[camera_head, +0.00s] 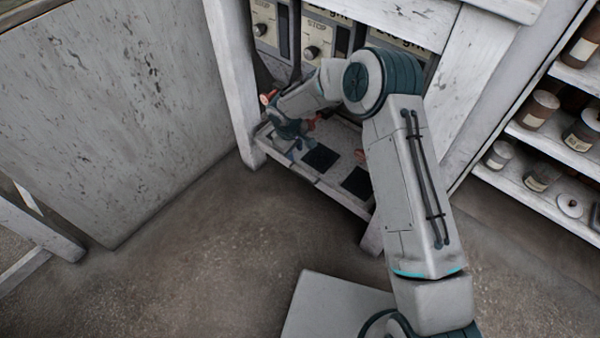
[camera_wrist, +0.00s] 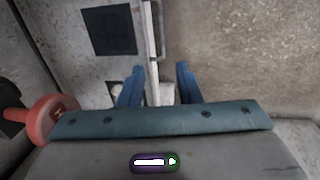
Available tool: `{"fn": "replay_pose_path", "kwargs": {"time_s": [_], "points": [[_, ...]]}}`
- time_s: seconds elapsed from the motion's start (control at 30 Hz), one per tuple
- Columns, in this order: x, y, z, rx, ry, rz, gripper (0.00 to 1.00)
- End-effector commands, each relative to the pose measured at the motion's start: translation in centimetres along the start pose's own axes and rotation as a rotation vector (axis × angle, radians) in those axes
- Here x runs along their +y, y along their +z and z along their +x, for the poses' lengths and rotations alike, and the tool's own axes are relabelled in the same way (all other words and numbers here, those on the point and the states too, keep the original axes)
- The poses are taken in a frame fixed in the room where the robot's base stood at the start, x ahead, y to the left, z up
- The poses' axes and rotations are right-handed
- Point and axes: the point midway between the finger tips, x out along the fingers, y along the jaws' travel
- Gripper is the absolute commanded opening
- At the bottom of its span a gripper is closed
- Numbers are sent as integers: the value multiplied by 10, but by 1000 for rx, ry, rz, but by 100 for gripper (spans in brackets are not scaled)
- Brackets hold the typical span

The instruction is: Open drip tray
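The drip tray (camera_head: 338,170) is a pale, worn panel with dark square pads, low in the front of the machine. In the wrist view its top and front edge (camera_wrist: 149,50) run away from my gripper, with a thin pale bar (camera_wrist: 160,30) along the front. My gripper (camera_wrist: 158,84) is open, one blue finger over the tray side and the other over the floor side of the edge. Whether either finger touches the tray cannot be told. In the head view my gripper (camera_head: 298,147) is at the tray's left part, its fingertips hard to make out.
A red round knob (camera_wrist: 45,120) is close to the left of my gripper in the wrist view. Machine panels with dials (camera_head: 311,52) stand behind the tray. A white post (camera_head: 236,90) is at left, shelves of jars (camera_head: 545,140) at right. The floor (camera_head: 200,260) in front is clear.

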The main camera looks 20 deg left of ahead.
Motion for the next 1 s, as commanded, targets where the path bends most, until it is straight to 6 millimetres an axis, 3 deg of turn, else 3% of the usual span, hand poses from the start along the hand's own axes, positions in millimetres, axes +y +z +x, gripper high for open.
{"fn": "replay_pose_path", "kwargs": {"time_s": [0.27,0.7,1.0], "points": [[-4,-2,34,0,-5,-7,31],[-6,-3,124,1,-6,-8,31],[-6,-4,149,2,-5,-9,31]]}}
